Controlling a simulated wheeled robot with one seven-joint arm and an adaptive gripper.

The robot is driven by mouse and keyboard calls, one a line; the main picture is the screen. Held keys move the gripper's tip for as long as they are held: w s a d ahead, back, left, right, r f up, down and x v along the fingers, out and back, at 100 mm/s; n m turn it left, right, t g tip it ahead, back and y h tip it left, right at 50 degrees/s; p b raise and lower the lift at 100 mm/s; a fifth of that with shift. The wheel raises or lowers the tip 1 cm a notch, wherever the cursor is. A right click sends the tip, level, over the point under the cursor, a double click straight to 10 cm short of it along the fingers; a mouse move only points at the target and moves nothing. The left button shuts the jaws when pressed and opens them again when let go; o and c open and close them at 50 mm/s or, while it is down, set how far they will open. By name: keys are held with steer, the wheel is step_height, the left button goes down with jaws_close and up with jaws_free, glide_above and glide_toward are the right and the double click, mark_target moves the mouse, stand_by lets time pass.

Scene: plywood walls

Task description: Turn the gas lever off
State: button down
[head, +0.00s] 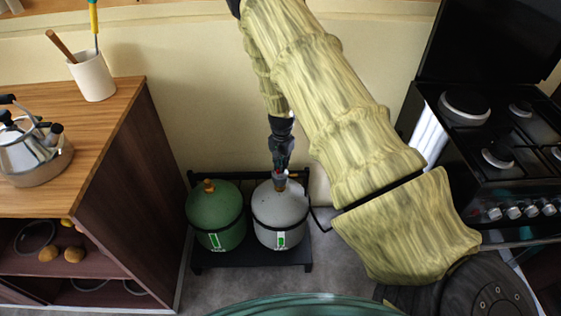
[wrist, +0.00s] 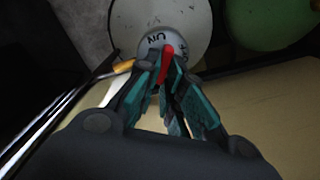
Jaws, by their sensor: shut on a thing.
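The gas lever (wrist: 167,57) is red and sits on top of the light grey gas cylinder (head: 281,222), over a grey valve collar with printed letters. The cylinder top also shows in the wrist view (wrist: 200,15). My gripper (wrist: 165,68) is shut on the red lever, with a fingertip on each side of it. In the head view my gripper (head: 280,168) reaches straight down onto the valve, and the lever is mostly hidden there. Much of the lettering on the collar is hidden by the fingers.
A green gas cylinder (head: 215,215) stands left of the grey one on a black rack (head: 252,256). A wooden cabinet (head: 125,190) is at the left, with a kettle (head: 32,150) on top. A black stove (head: 500,150) stands at the right. The wall is close behind the cylinders.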

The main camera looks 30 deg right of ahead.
steer(key=m, duration=0.2)
steer(key=m+p, duration=0.2)
steer(key=m, duration=0.1)
steer(key=shift+s+r+m, duration=0.1)
steer(key=shift+s+m, duration=0.2)
steer(key=m, duration=0.2)
steer(key=m+p, duration=0.1)
steer(key=m, duration=0.2)
steer(key=shift+s+m, duration=0.25)
steer(key=shift+m, duration=0.05)
steer(key=c, duration=1.5)
jaws_free()
steer(key=shift+c, duration=0.2)
step_height(320, 180, up, 12)
steer(key=shift+f, duration=0.2)
